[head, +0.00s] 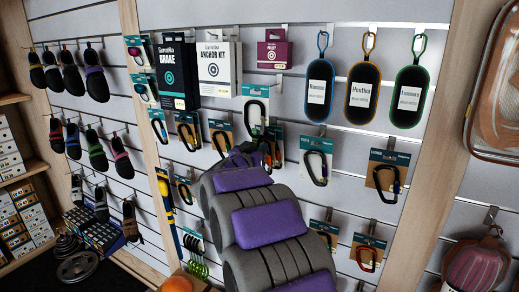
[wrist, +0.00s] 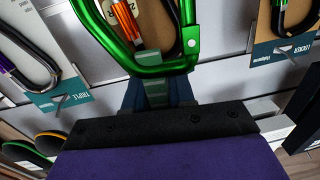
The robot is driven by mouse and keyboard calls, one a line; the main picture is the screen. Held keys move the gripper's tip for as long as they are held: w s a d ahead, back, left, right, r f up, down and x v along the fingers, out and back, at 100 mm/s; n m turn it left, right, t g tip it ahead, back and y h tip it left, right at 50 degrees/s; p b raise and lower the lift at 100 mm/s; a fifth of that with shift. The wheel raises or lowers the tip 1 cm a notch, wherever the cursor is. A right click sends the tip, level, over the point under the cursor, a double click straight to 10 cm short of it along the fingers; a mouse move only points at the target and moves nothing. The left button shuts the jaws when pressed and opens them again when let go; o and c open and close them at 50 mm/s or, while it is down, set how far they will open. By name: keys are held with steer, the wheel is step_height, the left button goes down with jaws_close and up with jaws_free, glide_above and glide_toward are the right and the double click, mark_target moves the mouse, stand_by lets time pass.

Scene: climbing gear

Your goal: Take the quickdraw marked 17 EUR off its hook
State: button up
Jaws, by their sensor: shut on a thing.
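In the wrist view a green carabiner (wrist: 150,62) with an orange sleeve (wrist: 126,20) hangs close in front of a brown card, partly out of frame. My gripper (wrist: 158,92) is shut at its edge, on the item with the green carabiner; the exact grip spot is mostly hidden behind the gripper's dark front. In the head view my gripper (head: 243,153) is at the wall, among the carded carabiners, and my arm hides part of the rows. No 17 EUR mark is readable, so I cannot confirm that this is the marked quickdraw.
A dark carabiner on a card (head: 255,107) hangs above my gripper. Another carded carabiner (head: 317,166) hangs close to the right. Boxes (head: 214,64) and oval cases (head: 362,92) hang higher. In the wrist view, neighbouring cards flank the green carabiner on both sides.

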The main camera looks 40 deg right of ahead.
steer(key=shift+a, duration=0.2)
jaws_close()
steer(key=shift+d+r+p, duration=0.15)
steer(key=shift+r+p, duration=0.15)
steer(key=shift+p, duration=0.4)
steer(key=shift+s+d+p, duration=0.1)
steer(key=shift+s+p, duration=0.15)
steer(key=shift+p, duration=0.25)
steer(key=shift+a+r, duration=0.1)
steer(key=shift+a, duration=0.5)
steer(key=shift+s+a+r+p, duration=0.1)
steer(key=shift+s+a+p, duration=0.25)
steer(key=shift+p, duration=0.1)
steer(key=shift+s+a, duration=0.1)
steer(key=shift+a, duration=0.5)
